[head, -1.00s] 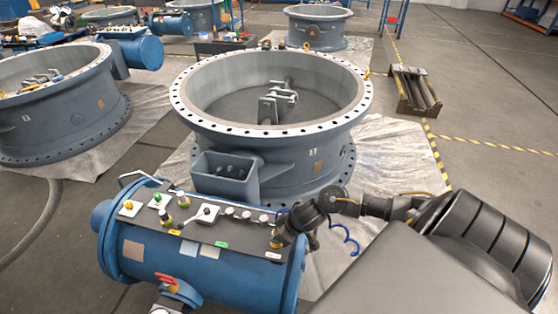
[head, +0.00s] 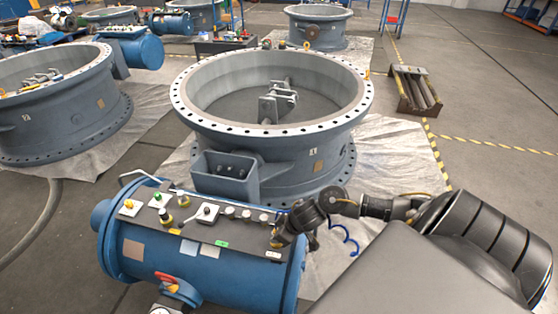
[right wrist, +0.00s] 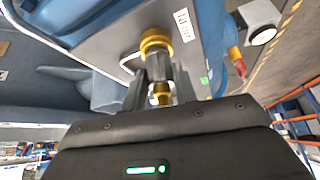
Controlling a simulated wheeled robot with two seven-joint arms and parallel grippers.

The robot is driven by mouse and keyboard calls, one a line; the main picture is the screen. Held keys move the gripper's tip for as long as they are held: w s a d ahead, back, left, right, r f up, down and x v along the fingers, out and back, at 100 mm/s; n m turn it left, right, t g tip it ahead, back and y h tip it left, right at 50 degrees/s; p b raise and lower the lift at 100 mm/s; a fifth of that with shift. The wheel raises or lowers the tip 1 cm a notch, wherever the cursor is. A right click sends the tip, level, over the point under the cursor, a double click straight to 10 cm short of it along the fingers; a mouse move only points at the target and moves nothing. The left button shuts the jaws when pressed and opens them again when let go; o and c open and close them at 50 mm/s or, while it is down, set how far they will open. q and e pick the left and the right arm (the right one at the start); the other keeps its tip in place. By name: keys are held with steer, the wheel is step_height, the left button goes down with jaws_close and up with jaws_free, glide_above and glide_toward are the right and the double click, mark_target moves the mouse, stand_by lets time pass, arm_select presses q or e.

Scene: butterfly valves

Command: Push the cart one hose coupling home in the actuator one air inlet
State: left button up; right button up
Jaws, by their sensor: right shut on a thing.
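The blue actuator (head: 200,262) lies across the front of the head view, with a dark top plate (head: 195,232) carrying fittings. My right gripper (head: 278,241) is at the plate's right end. In the right wrist view my right gripper (right wrist: 160,92) is shut on the brass hose coupling (right wrist: 160,98). The coupling is in line with a brass air inlet fitting (right wrist: 156,42) on the plate, close against it. I cannot tell whether the coupling is fully seated. A blue coiled hose (head: 347,238) hangs near the right wrist. My left gripper is out of view.
Beside the inlet is a white label (right wrist: 183,26). Other knobs and valves (head: 182,198) stand along the plate to the left. A large grey valve body (head: 270,150) stands behind the actuator on a plastic sheet (head: 395,160). Floor to the right is mostly clear.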

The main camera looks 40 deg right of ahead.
steer(key=shift+f, duration=0.15)
steer(key=o, duration=1)
steer(key=shift+o, duration=0.5)
steer(key=o, duration=0.4)
steer(key=shift+c, duration=0.2)
step_height(320, 180, up, 8)
steer(key=p, duration=0.9)
steer(key=shift+f, duration=0.2)
